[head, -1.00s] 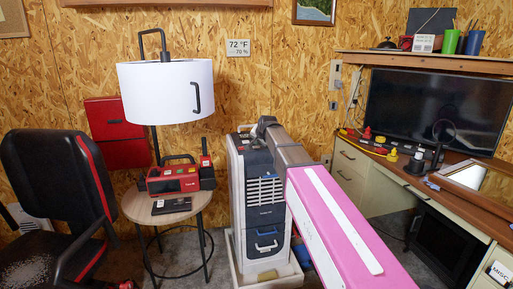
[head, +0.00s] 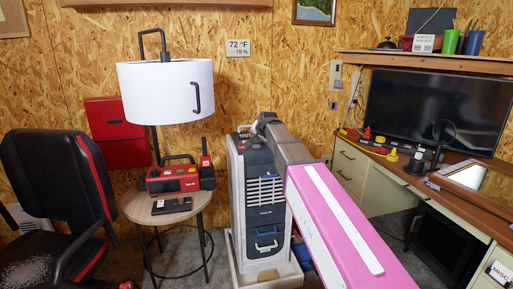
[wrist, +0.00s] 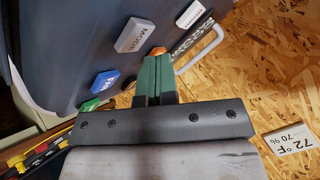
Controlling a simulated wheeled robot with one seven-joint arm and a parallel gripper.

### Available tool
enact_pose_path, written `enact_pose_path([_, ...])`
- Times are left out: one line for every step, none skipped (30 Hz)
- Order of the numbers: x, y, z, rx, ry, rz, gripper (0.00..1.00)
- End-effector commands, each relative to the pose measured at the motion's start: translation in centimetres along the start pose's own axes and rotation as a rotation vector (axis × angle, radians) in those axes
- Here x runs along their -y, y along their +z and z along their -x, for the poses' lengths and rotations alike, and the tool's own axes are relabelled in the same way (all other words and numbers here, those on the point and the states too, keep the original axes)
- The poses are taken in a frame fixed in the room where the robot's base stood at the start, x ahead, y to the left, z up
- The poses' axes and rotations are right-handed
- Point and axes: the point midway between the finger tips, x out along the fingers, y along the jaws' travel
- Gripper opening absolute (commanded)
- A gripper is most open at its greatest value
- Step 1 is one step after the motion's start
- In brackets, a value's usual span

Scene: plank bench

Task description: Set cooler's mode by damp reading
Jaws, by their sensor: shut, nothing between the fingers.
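The grey and dark-blue cooler (head: 264,190) stands upright in a white tray on the floor. In the wrist view its dark top panel (wrist: 75,35) carries a grey button marked MODE (wrist: 134,35), a blue button marked FAN (wrist: 105,80) and a green button (wrist: 90,104). My gripper (wrist: 154,62) is shut and empty, its green fingers over the panel. An orange piece (wrist: 157,50) shows just beyond the tips; I cannot tell if they touch it. The wall display (head: 237,47) reads 72 °F and 70 %; it also shows in the wrist view (wrist: 293,140).
A round side table (head: 170,207) with a red device (head: 174,180) stands left of the cooler, under a white lamp (head: 166,92). A black chair (head: 60,190) is at far left. A desk (head: 385,165) with a dark monitor (head: 435,110) is at right.

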Motion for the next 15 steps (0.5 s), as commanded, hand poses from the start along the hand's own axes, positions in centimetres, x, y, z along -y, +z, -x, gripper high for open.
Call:
enact_pose_path([0.0, 0.0, 0.0, 0.000, 0.000, 0.000, 0.00])
enact_pose_path([0.0, 0.0, 0.0, 0.000, 0.000, 0.000, 0.00])
enact_pose_path([0.0, 0.0, 0.0, 0.000, 0.000, 0.000, 0.00])
enact_pose_path([0.0, 0.0, 0.0, 0.000, 0.000, 0.000, 0.00])
enact_pose_path([0.1, -0.1, 0.1, 0.000, 0.000, 0.000, 0.00])
enact_pose_path([0.1, -0.1, 0.1, 0.000, 0.000, 0.000, 0.00])
enact_pose_path([0.2, -0.2, 0.2, 0.000, 0.000, 0.000, 0.00])
enact_pose_path([0.3, -0.3, 0.4, 0.000, 0.000, 0.000, 0.00])
enact_pose_path([0.4, -0.4, 0.6, 0.000, 0.000, 0.000, 0.00])
enact_pose_path([0.5, -0.6, 0.7, 0.000, 0.000, 0.000, 0.00])
enact_pose_path([0.7, -0.7, 0.9, 0.000, 0.000, 0.000, 0.00])
enact_pose_path([0.8, -0.8, 1.1, 0.000, 0.000, 0.000, 0.00])
enact_pose_path([1.0, -1.0, 1.3, 0.000, 0.000, 0.000, 0.00])
enact_pose_path([1.1, -1.1, 1.4, 0.000, 0.000, 0.000, 0.00])
enact_pose_path([1.3, -1.3, 1.7, -0.001, -0.001, 0.000, 0.00])
